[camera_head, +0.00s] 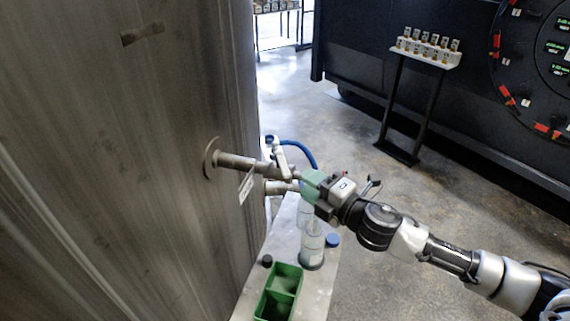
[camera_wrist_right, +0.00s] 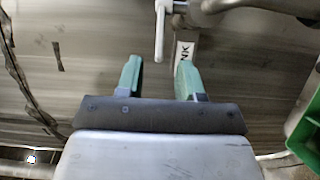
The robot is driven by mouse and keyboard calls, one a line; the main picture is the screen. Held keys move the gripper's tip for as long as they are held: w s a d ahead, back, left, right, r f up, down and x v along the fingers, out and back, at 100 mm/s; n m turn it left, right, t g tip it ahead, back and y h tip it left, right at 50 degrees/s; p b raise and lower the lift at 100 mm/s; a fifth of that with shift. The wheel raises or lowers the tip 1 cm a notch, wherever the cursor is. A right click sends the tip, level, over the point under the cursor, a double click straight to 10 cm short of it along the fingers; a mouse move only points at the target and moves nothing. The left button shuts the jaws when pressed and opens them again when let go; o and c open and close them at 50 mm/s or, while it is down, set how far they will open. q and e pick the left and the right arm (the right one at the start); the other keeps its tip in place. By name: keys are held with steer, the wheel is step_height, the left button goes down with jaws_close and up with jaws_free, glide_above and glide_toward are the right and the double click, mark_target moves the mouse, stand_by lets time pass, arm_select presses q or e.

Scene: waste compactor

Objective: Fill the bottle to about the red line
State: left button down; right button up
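The clear bottle (camera_head: 312,250) stands upright on the metal shelf, below my right gripper in the head view. Its red line and fill level cannot be made out. A pipe (camera_head: 238,162) with a valve comes out of the large tank; its pale lever handle (camera_head: 281,160) is just left of my right gripper (camera_head: 308,184). In the right wrist view the right gripper (camera_wrist_right: 158,80) has its green fingers apart with nothing between them. The lever (camera_wrist_right: 160,35) hangs ahead of the fingertips, apart from them. My left gripper is not in view.
A green divided bin (camera_head: 274,308) sits on the shelf (camera_head: 317,292) with a black cap (camera_head: 267,261) and a blue cap (camera_head: 333,240). A blue hose (camera_head: 304,150) curves behind the valve. A stand with small items (camera_head: 428,48) is farther back; open floor lies right.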

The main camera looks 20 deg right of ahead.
mark_target(284, 167)
steer(key=p+x, duration=0.1)
steer(key=x, duration=0.5)
steer(key=shift+w+a+r+p, duration=0.15)
steer(key=shift+w+p, duration=0.05)
steer(key=shift+p, duration=0.2)
steer(key=shift+w+a, duration=0.3)
steer(key=shift+w, duration=0.35)
steer(key=shift+c, duration=0.4)
jaws_close()
